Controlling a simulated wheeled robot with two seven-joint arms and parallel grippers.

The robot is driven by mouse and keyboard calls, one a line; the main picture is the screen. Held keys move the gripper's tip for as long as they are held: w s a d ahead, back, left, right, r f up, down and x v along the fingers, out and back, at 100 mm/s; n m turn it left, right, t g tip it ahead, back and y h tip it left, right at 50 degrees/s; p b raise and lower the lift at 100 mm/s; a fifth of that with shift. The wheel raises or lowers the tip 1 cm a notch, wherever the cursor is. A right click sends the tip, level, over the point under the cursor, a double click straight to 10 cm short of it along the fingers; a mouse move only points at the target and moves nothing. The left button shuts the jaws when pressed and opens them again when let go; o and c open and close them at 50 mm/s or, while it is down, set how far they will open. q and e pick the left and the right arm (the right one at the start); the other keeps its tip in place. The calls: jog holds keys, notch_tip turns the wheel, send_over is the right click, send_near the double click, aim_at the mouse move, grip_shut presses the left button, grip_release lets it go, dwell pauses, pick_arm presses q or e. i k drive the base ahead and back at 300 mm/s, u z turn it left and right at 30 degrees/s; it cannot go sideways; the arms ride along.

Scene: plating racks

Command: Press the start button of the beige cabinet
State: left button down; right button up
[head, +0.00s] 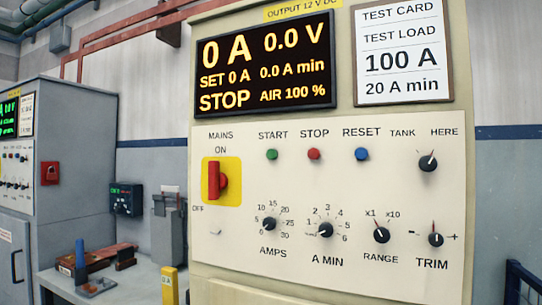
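The beige cabinet (482,20) fills the middle and right of the head view, with a pale control panel on its front. The green start button (272,154) sits under the label START, at the left of a row of buttons. The red stop button (314,154) and the blue reset button (362,154) are to its right. The red mains switch (216,181) on a yellow plate stands upright towards ON. The display (266,60) reads 0 A, 0.0 V, SET 0 A and STOP. Neither of my grippers is in view.
Knobs for amps (269,224), A min (326,230), range (381,235), trim (436,239) and tank (428,163) share the panel. A test card (403,52) reads 100 A, 20 A min. A grey cabinet (75,140) and a bench (135,282) stand at left.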

aim_at(272, 154)
jog(key=z, duration=0.05)
jog(key=k, duration=0.65)
jog(key=z, duration=0.55)
jog(key=i, duration=1.05)
jog(key=u, duration=0.5)
